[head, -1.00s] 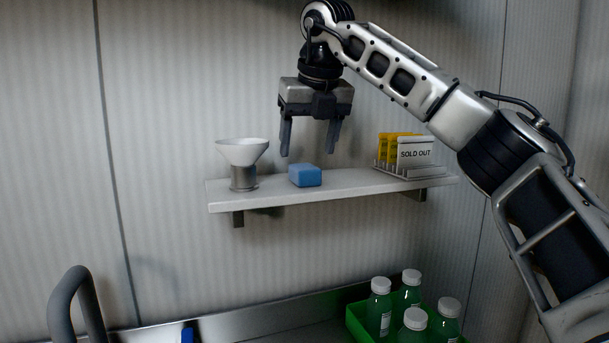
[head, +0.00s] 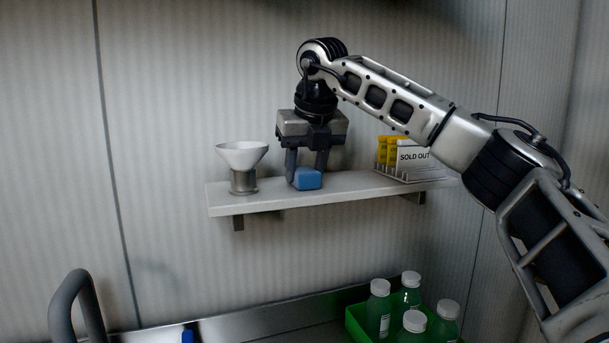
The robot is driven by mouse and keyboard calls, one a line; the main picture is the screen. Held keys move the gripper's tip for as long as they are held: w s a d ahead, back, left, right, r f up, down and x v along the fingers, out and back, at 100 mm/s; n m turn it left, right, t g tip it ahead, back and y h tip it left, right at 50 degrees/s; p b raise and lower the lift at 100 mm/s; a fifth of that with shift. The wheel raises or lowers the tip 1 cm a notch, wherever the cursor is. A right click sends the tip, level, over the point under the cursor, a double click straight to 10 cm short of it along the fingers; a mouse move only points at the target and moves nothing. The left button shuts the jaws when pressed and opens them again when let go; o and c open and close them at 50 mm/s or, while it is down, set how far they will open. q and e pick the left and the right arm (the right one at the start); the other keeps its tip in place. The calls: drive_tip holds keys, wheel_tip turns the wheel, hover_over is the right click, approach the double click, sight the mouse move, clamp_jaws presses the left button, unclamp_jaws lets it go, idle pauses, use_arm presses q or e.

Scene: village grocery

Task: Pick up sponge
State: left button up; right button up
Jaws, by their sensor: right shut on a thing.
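The blue sponge (head: 308,180) is a small block on the white wall shelf (head: 270,203), near the shelf's middle. My right gripper (head: 306,174) points straight down over it. Its two dark fingers are shut on the sponge, one at its left side and one at its right rear. I cannot tell any gap between sponge and shelf. My left gripper is not in the head view.
A rack with yellow cards and a "SOLD OUT" sign (head: 413,157) stands at the shelf's right. Below are a green crate (head: 356,326) with several bottles and a grey curved handle (head: 78,300).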

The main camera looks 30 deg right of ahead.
drive_tip(key=shift+r, duration=0.1)
drive_tip(key=shift+r, duration=0.55)
drive_tip(key=s+a+r+b, duration=0.2)
drive_tip(key=s+a+r, duration=0.7)
drive_tip(key=s+r, duration=0.2)
drive_tip(key=shift+r, duration=0.4)
